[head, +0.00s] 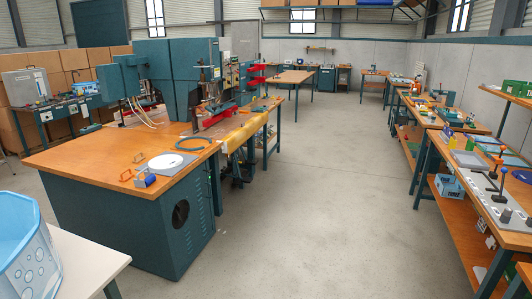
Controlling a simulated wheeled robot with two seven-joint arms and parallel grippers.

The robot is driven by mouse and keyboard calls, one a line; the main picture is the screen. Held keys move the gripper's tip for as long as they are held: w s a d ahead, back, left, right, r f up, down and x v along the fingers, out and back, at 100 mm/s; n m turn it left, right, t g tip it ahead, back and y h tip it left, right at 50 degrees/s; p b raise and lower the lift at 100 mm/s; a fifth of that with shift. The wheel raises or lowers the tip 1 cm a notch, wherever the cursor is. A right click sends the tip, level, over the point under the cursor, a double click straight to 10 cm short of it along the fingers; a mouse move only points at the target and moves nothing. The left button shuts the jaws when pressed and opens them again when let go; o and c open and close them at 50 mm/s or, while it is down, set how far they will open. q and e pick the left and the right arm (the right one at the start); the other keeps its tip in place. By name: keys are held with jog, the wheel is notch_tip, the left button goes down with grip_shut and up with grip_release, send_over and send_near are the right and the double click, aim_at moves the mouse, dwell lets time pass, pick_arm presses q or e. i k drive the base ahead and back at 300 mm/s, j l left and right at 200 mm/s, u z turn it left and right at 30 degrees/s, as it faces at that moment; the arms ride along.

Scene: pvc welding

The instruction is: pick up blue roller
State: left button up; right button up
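A small blue object (146,180) lies on the near part of the orange-brown top of the machine bench (95,165). It looks like the blue roller, but it is too small to make out fully. It sits at the front of a grey plate with a white disc (166,161). Two small orange items (126,175) are to its left and behind it. Neither of my grippers is in view.
A white table (85,265) with a light-blue bin (22,245) stands at the near left. Teal machinery (175,85) rises from the bench's back. A tool-laden workbench (490,185) runs along the right. The grey floor (310,190) between is clear.

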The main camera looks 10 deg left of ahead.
aim_at(151, 177)
jog(key=i, duration=1.9)
jog(key=i+l+u, duration=0.1)
jog(key=i+u, duration=0.35)
jog(key=i+l+u, duration=0.45)
jog(key=i, duration=0.2)
jog(key=i+l+u, duration=0.45)
